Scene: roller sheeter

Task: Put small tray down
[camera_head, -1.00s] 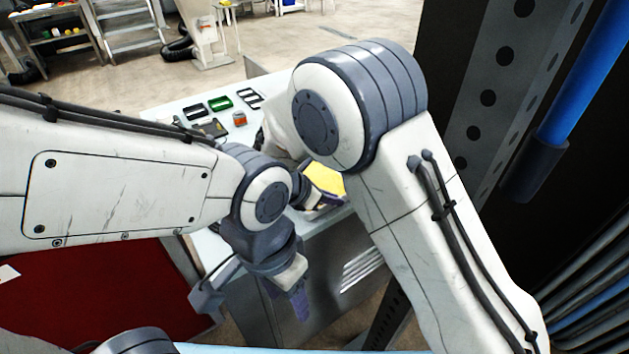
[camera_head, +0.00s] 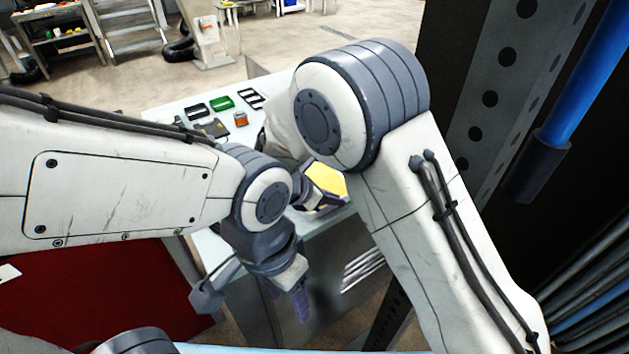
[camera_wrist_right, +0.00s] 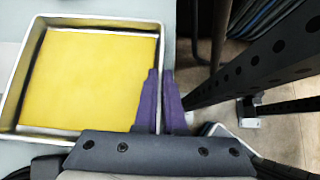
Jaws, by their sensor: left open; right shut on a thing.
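The small tray (camera_wrist_right: 30,135) is a silver metal pan with a flat yellow sheet (camera_wrist_right: 95,75) inside. In the right wrist view it lies at the left, over the pale tabletop. My right gripper (camera_wrist_right: 160,80) is shut on the tray's right side wall, with one purple finger inside and one outside. In the head view the yellow sheet (camera_head: 326,180) shows on the table, partly hidden by my right arm. My left gripper (camera_head: 301,306) hangs in front of the table, empty and apart from the tray; its fingers are seen edge-on.
The pale table (camera_head: 170,108) holds green (camera_head: 221,104) and black frames and an orange-topped can (camera_head: 240,118) at its back. A black perforated post (camera_wrist_right: 250,55) stands right of the tray. A red surface (camera_head: 90,300) lies at lower left.

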